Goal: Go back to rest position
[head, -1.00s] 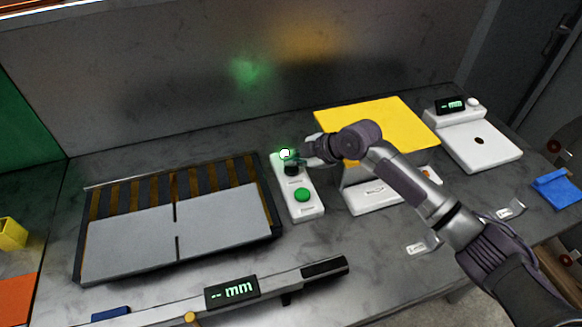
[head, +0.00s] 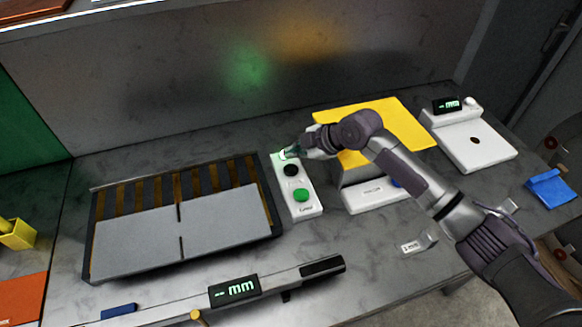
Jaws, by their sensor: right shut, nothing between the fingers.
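My right gripper (head: 290,154) is shut and empty. It is over the far end of a white control box (head: 308,212), which carries a black knob (head: 291,170) and a green button (head: 301,195). The fingertips hide part of the box's far end, and I cannot tell whether they touch it. My right arm reaches in from the lower right. The tilting positioner (head: 272,226) is left of the box, with dark and brown slats and two grey plates (head: 140,240) lying flat on it. My left gripper is not in view.
A yellow panel (head: 405,125) on a white-based device and a white gauge (head: 470,145) stand at the right. A measuring bar with a display (head: 235,290) lies in front. A blue item (head: 552,188) and a yellow bin (head: 18,236) are at the sides. A grey wall closes the back.

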